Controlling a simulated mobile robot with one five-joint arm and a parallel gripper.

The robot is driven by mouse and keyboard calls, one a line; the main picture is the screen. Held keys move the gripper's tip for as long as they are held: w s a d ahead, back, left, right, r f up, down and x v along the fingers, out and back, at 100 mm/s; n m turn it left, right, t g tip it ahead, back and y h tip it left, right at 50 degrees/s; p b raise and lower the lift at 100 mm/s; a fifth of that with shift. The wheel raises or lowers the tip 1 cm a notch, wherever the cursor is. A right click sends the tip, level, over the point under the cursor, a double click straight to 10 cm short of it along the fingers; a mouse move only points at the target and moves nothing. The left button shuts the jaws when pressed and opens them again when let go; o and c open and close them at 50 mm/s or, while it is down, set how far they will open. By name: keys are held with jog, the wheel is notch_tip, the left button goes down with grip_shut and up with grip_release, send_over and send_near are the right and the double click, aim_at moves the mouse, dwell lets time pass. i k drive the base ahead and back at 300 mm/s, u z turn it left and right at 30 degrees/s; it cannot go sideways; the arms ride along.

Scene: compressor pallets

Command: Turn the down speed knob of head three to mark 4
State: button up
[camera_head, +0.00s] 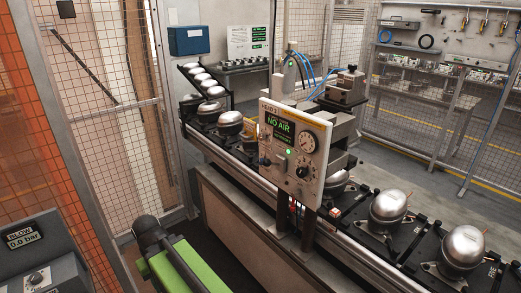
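The white head panel (292,145) stands on posts in the middle of the view, above the conveyor. Its top label seems to read HEAD 3, and its screen (280,129) shows NO AIR in green. A round gauge (308,143) is at the panel's right, and a green lamp (288,152) is lit near the centre. A dark knob (302,171) sits below the gauge, and a smaller dark control (266,161) is at lower left. Their names and marks are too small to read.
A conveyor (225,151) runs behind the panel, bearing several silver compressors (388,206) on black pallets. A grey box reading BLOW 0.0 bar (25,238) stands at lower left. Mesh fencing (100,60) encloses the area. A strip of dark floor lies beside my arm.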

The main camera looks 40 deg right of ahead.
aim_at(262, 136)
jog(key=u, duration=0.1)
jog(key=k, duration=0.3)
jog(key=z, duration=0.5)
jog(key=i, duration=0.85)
jog(key=u, duration=1.35)
